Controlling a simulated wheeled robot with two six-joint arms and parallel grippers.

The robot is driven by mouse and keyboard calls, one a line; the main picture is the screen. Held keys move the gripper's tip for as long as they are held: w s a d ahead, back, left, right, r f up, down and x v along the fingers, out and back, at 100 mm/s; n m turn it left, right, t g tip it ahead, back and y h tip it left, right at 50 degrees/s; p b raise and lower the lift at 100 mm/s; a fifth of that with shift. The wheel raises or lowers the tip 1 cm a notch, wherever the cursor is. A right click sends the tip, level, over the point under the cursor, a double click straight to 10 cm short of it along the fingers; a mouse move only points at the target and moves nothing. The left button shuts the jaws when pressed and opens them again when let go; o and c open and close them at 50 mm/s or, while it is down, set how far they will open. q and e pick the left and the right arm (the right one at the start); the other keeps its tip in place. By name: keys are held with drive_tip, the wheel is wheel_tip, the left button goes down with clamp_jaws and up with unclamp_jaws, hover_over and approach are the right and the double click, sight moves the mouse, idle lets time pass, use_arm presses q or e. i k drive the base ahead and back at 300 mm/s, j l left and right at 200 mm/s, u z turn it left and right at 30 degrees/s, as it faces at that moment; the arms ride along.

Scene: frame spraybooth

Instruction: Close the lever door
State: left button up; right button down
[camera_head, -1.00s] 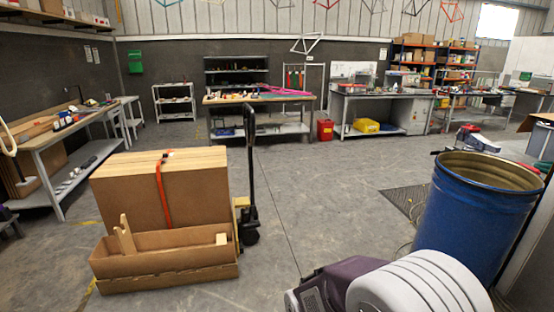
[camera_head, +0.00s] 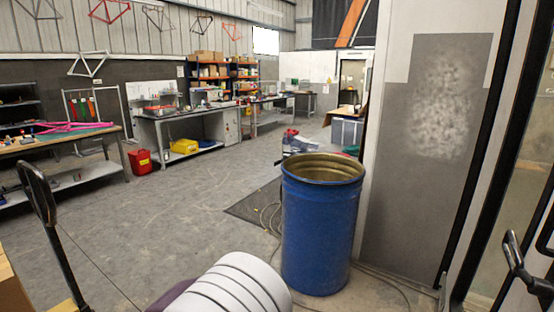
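A glazed door panel with dark edges (camera_head: 520,130) stands at the right edge of the head view, partly cut off. Neither of my grippers is in view.
A blue drum (camera_head: 318,230) stands left of the door area, with hoses on the floor around it. A white ridged machine (camera_head: 235,288) is close at the bottom. A pallet truck handle (camera_head: 40,200) stands at left. Mid-left floor is clear.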

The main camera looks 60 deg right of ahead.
sight(535, 26)
drive_tip(key=z, duration=3.6)
